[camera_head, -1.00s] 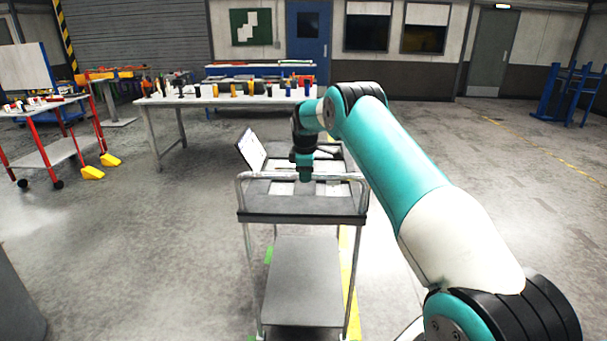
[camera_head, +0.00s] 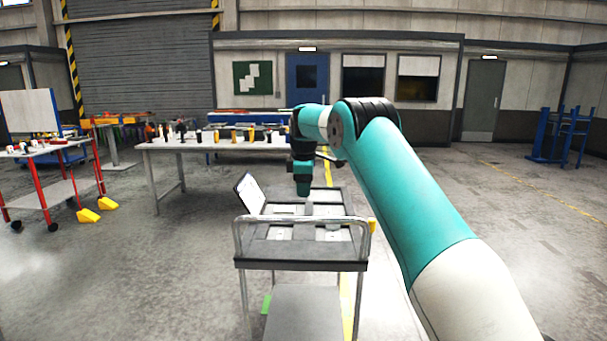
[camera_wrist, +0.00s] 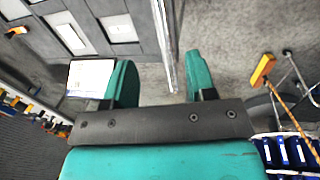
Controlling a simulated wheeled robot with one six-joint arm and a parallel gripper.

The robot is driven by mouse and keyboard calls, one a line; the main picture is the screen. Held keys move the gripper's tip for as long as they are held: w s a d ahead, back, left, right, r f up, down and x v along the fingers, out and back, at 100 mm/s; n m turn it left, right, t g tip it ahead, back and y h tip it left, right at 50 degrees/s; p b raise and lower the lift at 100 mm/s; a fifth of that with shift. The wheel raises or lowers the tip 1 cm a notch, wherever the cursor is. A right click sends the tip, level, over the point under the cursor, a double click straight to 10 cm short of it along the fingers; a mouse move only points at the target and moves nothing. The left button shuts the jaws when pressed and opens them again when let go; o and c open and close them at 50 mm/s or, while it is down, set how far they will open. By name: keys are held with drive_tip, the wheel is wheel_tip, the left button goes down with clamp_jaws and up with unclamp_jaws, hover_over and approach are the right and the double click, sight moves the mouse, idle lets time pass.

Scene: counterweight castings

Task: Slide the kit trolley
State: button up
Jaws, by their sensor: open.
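The kit trolley (camera_head: 300,264) is grey, with a chrome handle at its near end, a recessed top and a lower shelf (camera_head: 305,312). A tilted panel with a pale face (camera_head: 249,194) stands at its left side. My gripper (camera_head: 303,192) points down above the trolley's top, beyond the near handle. In the wrist view my gripper (camera_wrist: 160,78) has its two teal fingers apart. A chrome rail (camera_wrist: 165,45) shows between them; I cannot tell whether it lies in the jaws or below. The pale panel (camera_wrist: 90,78) also shows there, left of the fingers.
A long table (camera_head: 220,144) with several small items stands behind the trolley at left. Blue racks (camera_head: 562,135) stand far right. The floor right of my arm is clear. A yellow line runs under the trolley.

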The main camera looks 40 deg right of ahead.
wheel_tip(320, 180, up, 6)
drive_tip(key=shift+s+a, duration=0.4)
drive_tip(key=shift+s, duration=0.05)
drive_tip(key=shift+a, duration=0.1)
drive_tip(key=s+a+r+y, duration=0.1)
drive_tip(key=s+a, duration=0.6)
drive_tip(key=a, duration=0.4)
drive_tip(key=s+a+r+y, duration=0.1)
drive_tip(key=s+a+r, duration=0.1)
drive_tip(key=s+a, duration=0.65)
drive_tip(key=s+a+f+m+y, duration=0.1)
drive_tip(key=s+a+f, duration=0.1)
drive_tip(key=s+a, duration=0.3)
drive_tip(key=s+a+f+m+g+y, duration=0.1)
drive_tip(key=s+a, duration=0.5)
drive_tip(key=s, duration=0.6)
drive_tip(key=s+a+f+m+y, duration=0.1)
drive_tip(key=s+a+f, duration=0.1)
drive_tip(key=s+a, duration=0.3)
drive_tip(key=s, duration=0.3)
drive_tip(key=shift+s+a+f+g+y, duration=0.25)
drive_tip(key=shift+s+f+g+y, duration=0.05)
drive_tip(key=shift+s+f+g, duration=0.1)
drive_tip(key=shift+d, duration=0.1)
